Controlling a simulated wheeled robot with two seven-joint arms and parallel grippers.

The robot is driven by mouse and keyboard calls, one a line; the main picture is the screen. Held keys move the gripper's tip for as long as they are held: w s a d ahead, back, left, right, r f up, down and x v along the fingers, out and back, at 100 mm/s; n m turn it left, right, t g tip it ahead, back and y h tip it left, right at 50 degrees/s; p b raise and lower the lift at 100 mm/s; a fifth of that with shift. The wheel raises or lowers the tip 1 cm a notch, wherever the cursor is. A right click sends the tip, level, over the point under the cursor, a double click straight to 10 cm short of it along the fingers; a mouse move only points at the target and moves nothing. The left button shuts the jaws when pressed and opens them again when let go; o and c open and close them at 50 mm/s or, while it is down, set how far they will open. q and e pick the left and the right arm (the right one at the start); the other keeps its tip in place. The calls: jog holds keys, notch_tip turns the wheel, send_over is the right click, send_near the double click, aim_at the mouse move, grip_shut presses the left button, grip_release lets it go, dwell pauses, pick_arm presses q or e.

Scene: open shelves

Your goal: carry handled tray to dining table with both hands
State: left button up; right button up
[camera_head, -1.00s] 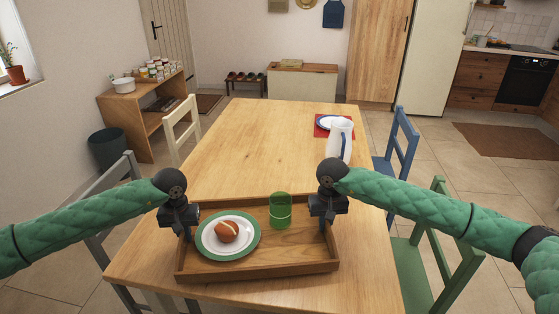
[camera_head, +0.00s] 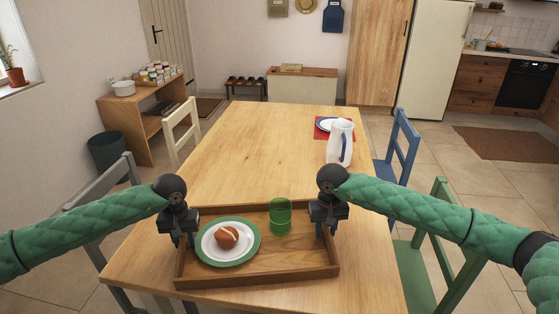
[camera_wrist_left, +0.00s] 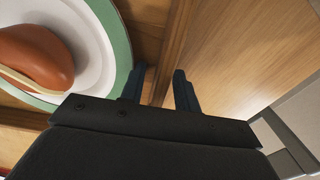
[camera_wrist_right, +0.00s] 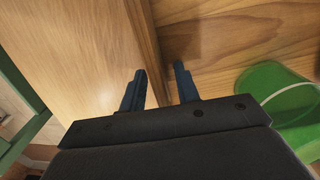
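The wooden handled tray (camera_head: 258,277) rests on the near end of the dining table (camera_head: 245,150). It carries a green-rimmed white plate (camera_head: 207,250) with a reddish-brown food item (camera_head: 227,237) on it, and a green cup (camera_head: 280,216), also in the right wrist view (camera_wrist_right: 280,105). My left gripper (camera_wrist_left: 160,78) is open, its fingers apart on either side of the tray's left wall. My right gripper (camera_wrist_right: 158,78) is open, its fingers apart on either side of the right wall. The tray's handles are not clearly visible.
Chairs flank the table: blue (camera_head: 404,145) and green (camera_head: 440,250) right, cream (camera_head: 181,131) and grey (camera_head: 105,185) left. The table's middle is clear.

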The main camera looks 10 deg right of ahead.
pick_arm(q)
jog(key=shift+r, duration=0.1)
notch_tip(320, 180, up, 12)
jog(key=shift+f, duration=0.25)
jog(key=shift+r, duration=0.15)
pick_arm(e)
jog(key=shift+r, duration=0.55)
notch_tip(320, 180, up, 11)
jog(key=shift+f, duration=0.1)
